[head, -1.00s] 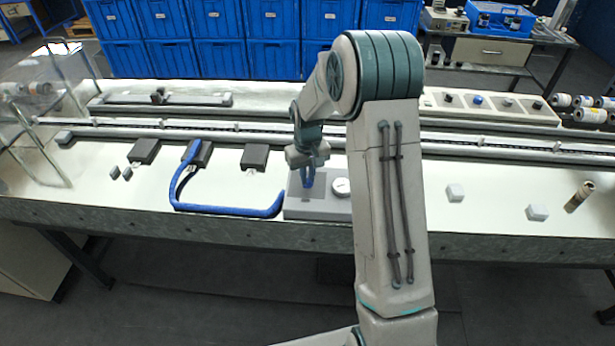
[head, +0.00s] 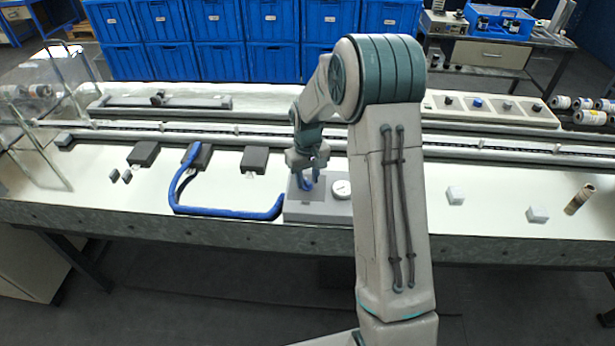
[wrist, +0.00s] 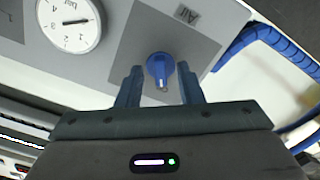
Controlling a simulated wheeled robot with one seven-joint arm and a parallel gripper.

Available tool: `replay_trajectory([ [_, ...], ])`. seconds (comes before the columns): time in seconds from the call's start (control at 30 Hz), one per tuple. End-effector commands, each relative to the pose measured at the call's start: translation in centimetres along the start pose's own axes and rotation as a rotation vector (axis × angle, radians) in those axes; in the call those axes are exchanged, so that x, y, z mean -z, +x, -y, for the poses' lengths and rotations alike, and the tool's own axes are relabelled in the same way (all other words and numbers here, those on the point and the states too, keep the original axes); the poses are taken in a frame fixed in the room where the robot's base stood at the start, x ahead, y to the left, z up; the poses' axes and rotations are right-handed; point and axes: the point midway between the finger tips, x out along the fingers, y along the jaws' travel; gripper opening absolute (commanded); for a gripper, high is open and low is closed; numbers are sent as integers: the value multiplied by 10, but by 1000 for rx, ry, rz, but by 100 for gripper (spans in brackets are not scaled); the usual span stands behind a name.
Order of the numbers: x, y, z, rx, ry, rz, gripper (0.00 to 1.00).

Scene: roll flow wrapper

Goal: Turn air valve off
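The air valve is a small blue knob (wrist: 161,72) with a white mark, on a dark grey plate labelled "Air" in the wrist view. The plate is on a light grey box (head: 317,214), which stands near the front edge of the table. My gripper (wrist: 160,82) is open, with one blue finger on each side of the knob and a visible gap to both. In the head view my gripper (head: 308,184) is right over the box and hides much of the knob.
A round white pressure gauge (wrist: 68,24) sits beside the knob on the same box. A blue hose (head: 228,211) runs from the box's left side to a dark block. White blocks (head: 455,195) and a brown cylinder (head: 579,199) stand to the right.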

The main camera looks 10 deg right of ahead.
Motion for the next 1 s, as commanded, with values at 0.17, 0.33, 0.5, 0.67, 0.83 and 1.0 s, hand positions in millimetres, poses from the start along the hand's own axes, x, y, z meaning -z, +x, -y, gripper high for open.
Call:
replay_trajectory([
  [0.17,0,-6,0,-1,0,-2,34],
  [0.33,1,-34,0,-2,1,-5,34],
  [0.5,1,-74,0,-1,0,-6,34],
  [0.67,1,-108,0,-2,0,-4,34],
  [0.83,1,-130,0,-1,1,-2,34],
  [1.0,0,-138,0,0,0,-1,34],
])
